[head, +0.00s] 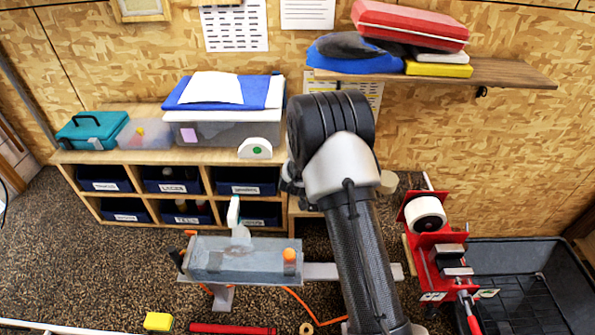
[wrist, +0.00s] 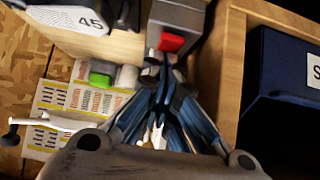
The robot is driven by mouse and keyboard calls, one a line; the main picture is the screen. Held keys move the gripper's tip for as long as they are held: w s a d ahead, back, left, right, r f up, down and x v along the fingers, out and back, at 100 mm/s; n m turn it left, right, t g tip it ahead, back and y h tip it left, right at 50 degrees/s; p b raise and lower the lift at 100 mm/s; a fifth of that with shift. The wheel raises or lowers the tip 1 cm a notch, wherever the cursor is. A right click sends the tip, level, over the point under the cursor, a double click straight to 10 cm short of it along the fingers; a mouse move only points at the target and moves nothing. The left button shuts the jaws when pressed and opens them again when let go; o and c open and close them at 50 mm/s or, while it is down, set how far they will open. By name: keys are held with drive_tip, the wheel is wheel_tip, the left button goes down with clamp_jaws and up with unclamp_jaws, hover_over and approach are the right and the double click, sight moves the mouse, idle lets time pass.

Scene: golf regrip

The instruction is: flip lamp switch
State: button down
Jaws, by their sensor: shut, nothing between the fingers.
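My gripper (wrist: 163,82) shows in the wrist view with its blue and black fingers together and nothing between them. Just beyond the fingertips is a red block-like piece (wrist: 171,42) on a dark grey housing. It may be the lamp switch, but I cannot tell for sure. The fingertips appear close below it; I cannot tell whether they touch. A green piece (wrist: 103,72) with a white cylinder beside it lies left of the fingers. In the head view my arm hides the gripper and the area around it, and no lamp can be made out.
A wooden cubby shelf (head: 140,156) with labelled blue bins stands against the wall. A wooden wall shelf (head: 500,74) holds a red case (head: 410,25). A grey bench fixture (head: 240,260), a red machine (head: 430,245) and a black crate (head: 550,250) stand in front.

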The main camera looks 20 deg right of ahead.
drive_tip(key=shift+b, duration=0.3)
drive_tip(key=shift+s, duration=0.1)
drive_tip(key=shift+s+a+f+b, duration=0.15)
drive_tip(key=shift+s+a+b, duration=0.2)
drive_tip(key=shift+s, duration=0.35)
